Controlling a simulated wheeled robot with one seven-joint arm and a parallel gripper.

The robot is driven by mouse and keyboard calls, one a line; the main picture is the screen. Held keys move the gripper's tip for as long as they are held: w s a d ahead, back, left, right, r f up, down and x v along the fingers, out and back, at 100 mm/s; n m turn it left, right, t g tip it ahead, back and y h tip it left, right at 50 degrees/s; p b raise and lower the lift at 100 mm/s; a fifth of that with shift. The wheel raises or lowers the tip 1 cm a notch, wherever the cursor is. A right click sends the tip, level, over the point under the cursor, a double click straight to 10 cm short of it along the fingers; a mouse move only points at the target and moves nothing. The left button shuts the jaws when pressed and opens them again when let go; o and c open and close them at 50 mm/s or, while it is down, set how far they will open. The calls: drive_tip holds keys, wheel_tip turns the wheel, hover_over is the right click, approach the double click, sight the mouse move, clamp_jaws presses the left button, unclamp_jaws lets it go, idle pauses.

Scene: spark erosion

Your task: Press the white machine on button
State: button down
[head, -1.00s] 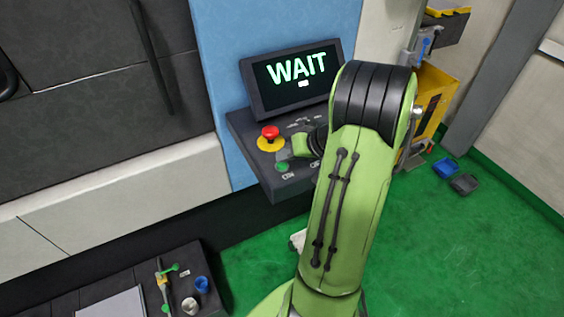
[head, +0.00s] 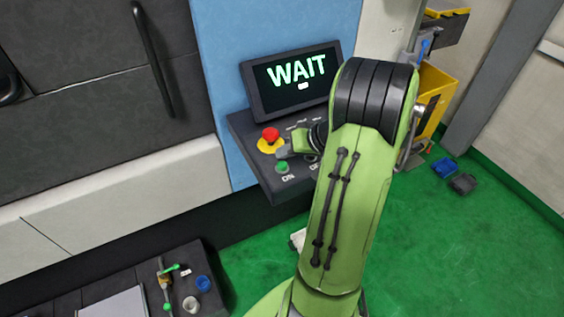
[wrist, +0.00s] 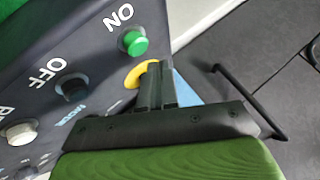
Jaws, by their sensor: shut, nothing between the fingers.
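The green ON button (head: 282,167) sits at the front left of the dark control panel (head: 262,178) on the machine. It also shows in the wrist view (wrist: 133,42), beside its white "ON" lettering. My gripper (head: 282,153) is shut and empty, just behind the green button in the head view. In the wrist view its closed fingertips (wrist: 156,68) are close to the button and overlap the yellow ring. I cannot tell whether they touch anything. My arm hides the right part of the panel in the head view.
A red emergency stop (head: 270,134) on a yellow base (head: 266,147) is right beside my gripper. A dark OFF knob (wrist: 72,87) and a white knob (wrist: 20,133) are on the panel. The screen (head: 293,84) reads "WAIT". A dark handle (head: 152,55) is at left.

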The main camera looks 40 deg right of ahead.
sight(285, 165)
wheel_tip(285, 165, up, 5)
drive_tip(key=p, duration=0.3)
drive_tip(key=shift+f, duration=0.2)
drive_tip(key=shift+f, duration=0.1)
idle(0.4)
drive_tip(key=s+a+r+n+g+b, duration=0.1)
drive_tip(key=a+r+n+g+b, duration=0.25)
drive_tip(key=a, duration=1.25)
drive_tip(key=s+a+r+n+h, duration=0.1)
drive_tip(key=s+a, duration=0.2)
drive_tip(key=s, duration=0.4)
drive_tip(key=s+a+r+h, duration=0.2)
drive_tip(key=s+a, duration=0.2)
drive_tip(key=s, duration=0.2)
drive_tip(key=shift+s+a+n+p, duration=0.3)
drive_tip(key=shift+s+n+p, duration=0.05)
